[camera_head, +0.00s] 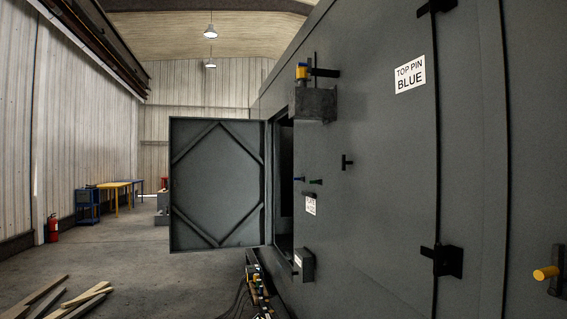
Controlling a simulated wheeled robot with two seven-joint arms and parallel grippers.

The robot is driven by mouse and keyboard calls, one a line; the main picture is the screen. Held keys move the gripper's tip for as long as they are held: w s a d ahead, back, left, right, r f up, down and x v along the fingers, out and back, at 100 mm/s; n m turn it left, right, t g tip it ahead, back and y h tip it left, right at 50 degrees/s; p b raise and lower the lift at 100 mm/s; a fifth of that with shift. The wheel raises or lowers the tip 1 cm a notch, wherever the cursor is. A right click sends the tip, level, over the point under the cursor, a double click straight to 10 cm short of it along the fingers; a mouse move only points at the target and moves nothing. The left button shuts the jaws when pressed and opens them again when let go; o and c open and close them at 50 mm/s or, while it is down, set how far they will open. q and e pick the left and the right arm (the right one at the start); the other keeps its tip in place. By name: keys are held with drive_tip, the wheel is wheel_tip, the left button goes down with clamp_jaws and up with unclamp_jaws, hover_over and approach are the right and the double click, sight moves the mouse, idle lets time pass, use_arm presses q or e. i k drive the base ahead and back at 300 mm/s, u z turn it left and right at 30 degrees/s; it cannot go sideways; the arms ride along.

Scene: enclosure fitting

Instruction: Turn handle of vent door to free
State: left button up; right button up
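A dark grey metal door (217,185) with diamond-shaped bracing stands swung open from the enclosure wall (385,170), left of the middle. A small black T-shaped handle (347,162) sits on the wall right of the opening (286,180). I cannot tell which panel the handle belongs to, or whether it is turned to free. Black latch-like fittings sit along the panel seam at the lower right (442,260) and at the top (437,6).
A box bracket (316,104) with a yellow-topped pin (301,71) juts from the wall; a yellow knob (546,273) sticks out at the right. A fire extinguisher (53,229) stands far left. Floor left of the door is open.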

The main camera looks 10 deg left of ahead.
sight(344, 162)
drive_tip(key=u, duration=1)
drive_tip(key=i, duration=3.35)
drive_tip(key=z, duration=1.95)
